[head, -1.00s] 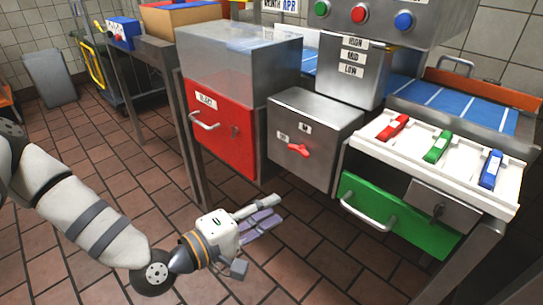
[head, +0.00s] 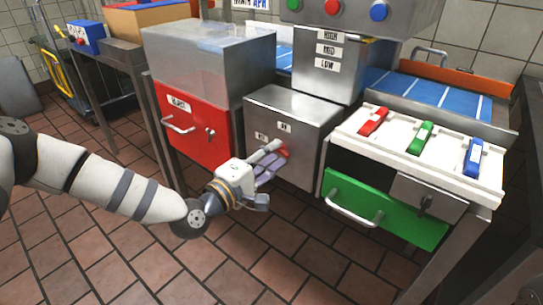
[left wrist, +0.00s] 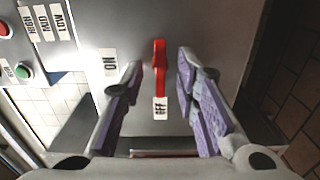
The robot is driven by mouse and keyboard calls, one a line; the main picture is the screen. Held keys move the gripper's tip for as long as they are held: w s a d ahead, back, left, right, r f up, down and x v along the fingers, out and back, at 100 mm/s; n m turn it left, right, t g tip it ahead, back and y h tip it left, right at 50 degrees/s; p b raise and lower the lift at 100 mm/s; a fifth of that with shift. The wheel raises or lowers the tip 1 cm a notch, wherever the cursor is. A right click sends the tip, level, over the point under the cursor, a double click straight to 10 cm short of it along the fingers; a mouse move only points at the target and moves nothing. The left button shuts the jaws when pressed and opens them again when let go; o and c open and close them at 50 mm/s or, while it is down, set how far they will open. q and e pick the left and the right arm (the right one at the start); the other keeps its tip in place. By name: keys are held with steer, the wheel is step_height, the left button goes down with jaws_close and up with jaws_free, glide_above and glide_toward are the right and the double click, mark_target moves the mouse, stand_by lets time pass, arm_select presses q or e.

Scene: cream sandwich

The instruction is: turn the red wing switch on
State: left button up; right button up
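The red wing switch (left wrist: 159,66) sits on the front of a grey metal box (head: 296,107). In the left wrist view its long end lies in line with the OFF label (left wrist: 160,108), and the ON label (left wrist: 109,62) is to the left. In the head view the switch (head: 284,152) is partly hidden by my left gripper (head: 274,160). That gripper is open, with its purple-padded fingers on either side of the switch. In the left wrist view gaps show between the switch and both fingers. My right gripper is not in view.
A red drawer (head: 193,128) with a handle is left of the box. A green drawer (head: 385,207) with a handle is at the right, below a white tray (head: 345,132) with red, green and blue switches. The tiled floor in front is clear.

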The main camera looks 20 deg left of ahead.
arm_select(q)
jaws_close()
steer(key=shift+r+m+p, duration=0.15)
steer(key=shift+m+p, duration=0.25)
steer(key=shift+m, duration=0.6)
steer(key=m+p, duration=0.1)
steer(key=m, duration=0.3)
steer(key=shift+m, duration=0.3)
steer(key=shift+m+p, duration=1.85)
steer(key=shift+m, duration=3.75)
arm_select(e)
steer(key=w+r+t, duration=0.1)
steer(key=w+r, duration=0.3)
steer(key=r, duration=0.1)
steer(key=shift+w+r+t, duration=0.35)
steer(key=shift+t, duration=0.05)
